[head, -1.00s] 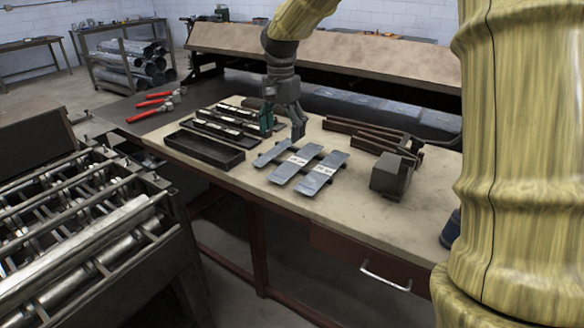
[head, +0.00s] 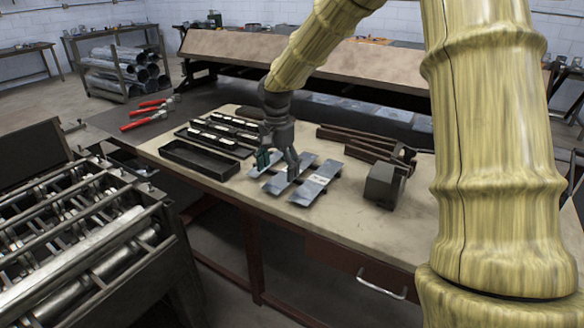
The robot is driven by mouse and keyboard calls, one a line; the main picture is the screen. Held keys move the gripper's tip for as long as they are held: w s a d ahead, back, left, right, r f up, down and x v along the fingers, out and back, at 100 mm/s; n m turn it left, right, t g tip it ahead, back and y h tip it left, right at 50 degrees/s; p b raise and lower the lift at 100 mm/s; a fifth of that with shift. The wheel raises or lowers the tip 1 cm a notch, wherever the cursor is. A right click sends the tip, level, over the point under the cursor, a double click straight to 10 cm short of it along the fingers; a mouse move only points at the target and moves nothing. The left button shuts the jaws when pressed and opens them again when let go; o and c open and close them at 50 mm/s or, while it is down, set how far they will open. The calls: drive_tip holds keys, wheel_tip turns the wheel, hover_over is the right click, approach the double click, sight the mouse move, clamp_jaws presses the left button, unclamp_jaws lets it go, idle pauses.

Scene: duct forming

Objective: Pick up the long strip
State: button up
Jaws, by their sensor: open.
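Several flat grey metal strips lie side by side on the workbench (head: 400,235): a left one (head: 258,171), a middle one (head: 274,187) and a right one (head: 316,183). The right strip carries a pale label. I cannot tell from this view which one is the long strip. My gripper (head: 277,167) is open and points down, low over the left and middle strips, with nothing seen between its fingers. It hides parts of both strips. I cannot tell whether the fingertips touch the strips or the bench.
An empty black tray (head: 202,160) and slotted black trays (head: 222,138) stand left of the strips. A dark block (head: 383,187) and brown bars (head: 355,143) are at the right. Red-handled tools (head: 143,123) lie far left. The bench's front strip is clear.

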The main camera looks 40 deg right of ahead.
sight(279, 182)
drive_tip(key=shift+d+f, duration=0.25)
drive_tip(key=shift+f, duration=0.75)
drive_tip(key=shift+a+f+p, duration=0.15)
drive_tip(key=shift+f+p, duration=0.15)
drive_tip(key=shift+f, duration=0.3)
drive_tip(key=c, duration=1.2)
drive_tip(key=shift+o, duration=0.2)
drive_tip(key=shift+r, duration=0.1)
